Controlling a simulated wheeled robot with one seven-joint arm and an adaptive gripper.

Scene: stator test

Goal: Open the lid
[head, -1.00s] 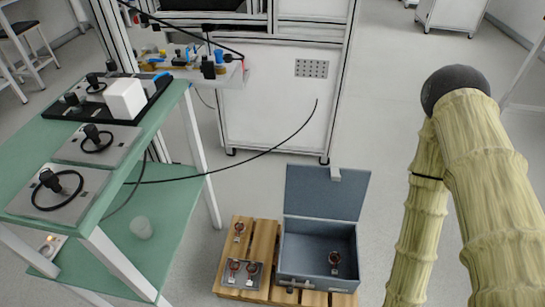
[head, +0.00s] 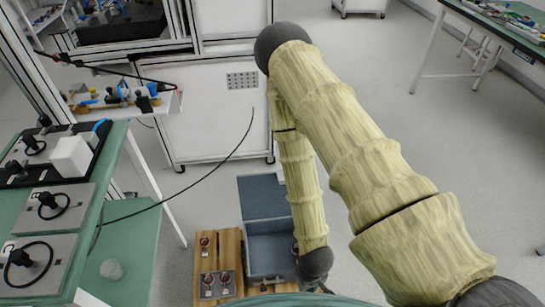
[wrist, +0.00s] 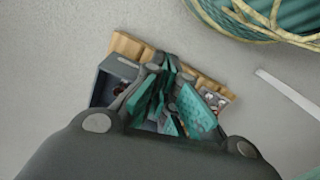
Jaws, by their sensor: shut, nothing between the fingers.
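The blue-grey box (head: 268,262) stands on a wooden pallet in the head view. Its lid (head: 262,198) is raised and stands upright at the back, so the box is open. My arm covers the right part of the box and lid. In the wrist view, the box (wrist: 108,82) shows at the left, partly behind my gripper (wrist: 165,80). The gripper's teal fingers are shut and empty. The gripper is over the box and pallet area; contact with the lid cannot be seen.
The wooden pallet (head: 230,247) also carries a grey plate (head: 217,284) with copper-coloured parts. A green table (head: 100,180) with devices stands at the left, a white cabinet (head: 215,120) behind. A black cable (head: 190,187) hangs between.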

